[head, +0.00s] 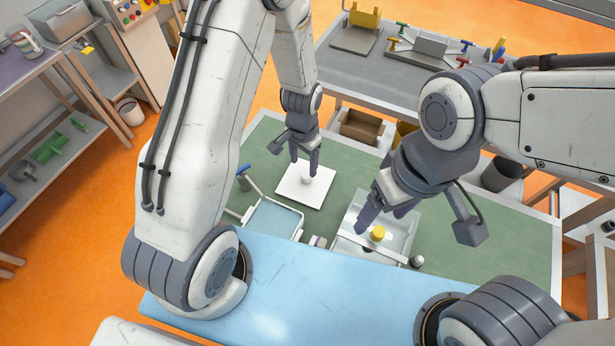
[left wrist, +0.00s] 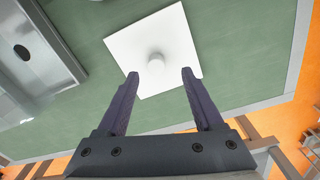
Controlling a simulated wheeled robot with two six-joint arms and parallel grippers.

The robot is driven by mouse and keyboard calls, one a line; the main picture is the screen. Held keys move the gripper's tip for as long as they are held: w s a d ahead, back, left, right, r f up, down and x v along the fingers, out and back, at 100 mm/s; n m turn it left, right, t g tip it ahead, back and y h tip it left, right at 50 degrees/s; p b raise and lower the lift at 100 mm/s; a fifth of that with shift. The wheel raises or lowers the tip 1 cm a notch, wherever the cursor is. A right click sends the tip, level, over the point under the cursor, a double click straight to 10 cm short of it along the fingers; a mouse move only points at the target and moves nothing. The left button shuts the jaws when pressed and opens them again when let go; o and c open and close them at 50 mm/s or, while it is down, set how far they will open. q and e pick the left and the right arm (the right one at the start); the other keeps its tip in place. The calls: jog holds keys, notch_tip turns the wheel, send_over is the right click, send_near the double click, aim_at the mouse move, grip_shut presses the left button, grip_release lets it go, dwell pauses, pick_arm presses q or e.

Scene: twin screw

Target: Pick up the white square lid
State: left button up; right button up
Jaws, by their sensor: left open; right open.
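The white square lid (head: 298,192) lies flat on the green table top, with a small round white knob at its middle. It also shows in the left wrist view (left wrist: 174,30), with the knob just beyond the gap between my fingertips. My left gripper (head: 304,166) is open and points down above the lid; its fingers look to be on either side of the knob's line but not closed on it. In the left wrist view the left gripper (left wrist: 159,76) is empty. My right gripper (head: 381,212) is open, above a grey metal tray near a yellow knob.
The grey metal tray (head: 405,226) holds a yellow knob (head: 378,233) and stands right of the lid. A blue-lined tray (head: 275,219) stands at the lid's near left. A brown box (head: 361,127) sits beyond the table. Green surface is free right of the metal tray.

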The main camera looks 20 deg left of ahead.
aim_at(306, 174)
pick_arm(q)
jog(key=shift+d+f+p, duration=0.2)
jog(key=shift+f+p, duration=0.45)
jog(key=shift+f, duration=0.45)
jog(key=shift+d+f+p, duration=0.15)
jog(key=shift+f+p, duration=0.45)
jog(key=shift+f, duration=1.2)
grip_shut()
